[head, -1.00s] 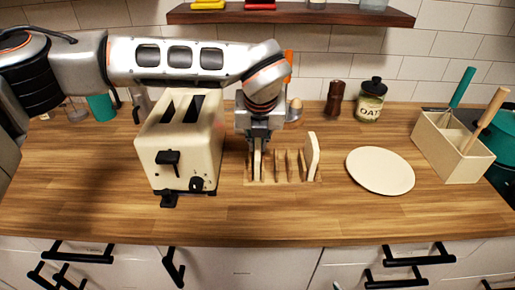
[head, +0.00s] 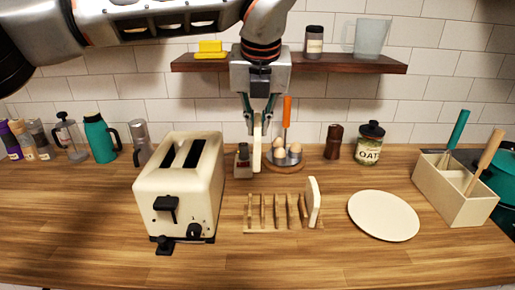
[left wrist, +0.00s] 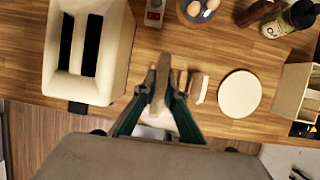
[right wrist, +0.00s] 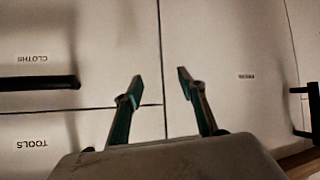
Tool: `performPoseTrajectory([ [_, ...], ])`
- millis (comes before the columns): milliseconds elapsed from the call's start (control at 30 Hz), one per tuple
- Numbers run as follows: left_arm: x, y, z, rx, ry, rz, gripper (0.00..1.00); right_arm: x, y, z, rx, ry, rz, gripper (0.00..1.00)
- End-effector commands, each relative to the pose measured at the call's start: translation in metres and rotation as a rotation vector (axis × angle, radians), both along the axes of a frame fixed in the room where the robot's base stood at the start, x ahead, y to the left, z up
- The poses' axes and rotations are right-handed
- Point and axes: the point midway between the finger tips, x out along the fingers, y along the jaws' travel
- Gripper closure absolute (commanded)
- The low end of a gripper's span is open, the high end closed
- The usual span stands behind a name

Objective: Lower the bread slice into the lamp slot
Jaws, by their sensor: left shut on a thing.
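My left gripper (head: 258,118) is shut on a pale bread slice (head: 257,147), seen edge-on and hanging upright in the air above the wooden rack. The slice also shows between the fingers in the left wrist view (left wrist: 161,85). The cream toaster (head: 180,190) stands left of the slice, with two dark, empty-looking slots (head: 182,154) on top and a black lever on its front. It also shows in the left wrist view (left wrist: 88,50). I cannot make out a lit lamp by either slot. My right gripper (right wrist: 160,85) is open and empty, facing the cabinet fronts.
The wooden rack (head: 262,230) holds another slice (head: 313,202) at its right end. A plate (head: 383,215) lies right. The shelf (head: 345,63) is behind my left gripper.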

Motion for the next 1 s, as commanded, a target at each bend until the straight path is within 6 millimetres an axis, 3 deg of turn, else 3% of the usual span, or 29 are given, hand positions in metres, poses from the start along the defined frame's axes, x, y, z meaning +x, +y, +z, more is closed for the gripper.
performPoseTrajectory([
  [167,0.001,0.002,0.020,-0.001,0.000,0.002,1.00,0.000,0.000,0.002,0.000,-0.001,0.000,0.60],
  [267,0.005,0.013,0.030,-0.005,-0.001,0.003,1.00,0.001,0.000,0.007,-0.001,-0.002,0.000,0.60],
  [367,0.014,0.038,0.042,-0.012,-0.003,0.005,1.00,0.001,-0.002,0.015,-0.004,0.000,-0.001,0.60],
  [700,0.044,0.164,0.068,-0.032,-0.005,0.004,1.00,-0.002,-0.018,0.041,-0.026,0.020,-0.025,0.60],
  [833,0.048,0.197,0.068,-0.032,-0.004,0.002,1.00,-0.007,-0.021,0.040,-0.032,0.040,-0.030,0.60],
  [1000,0.049,0.218,0.066,-0.030,-0.005,0.000,1.00,-0.010,-0.023,0.040,-0.033,0.050,-0.036,0.60],
])
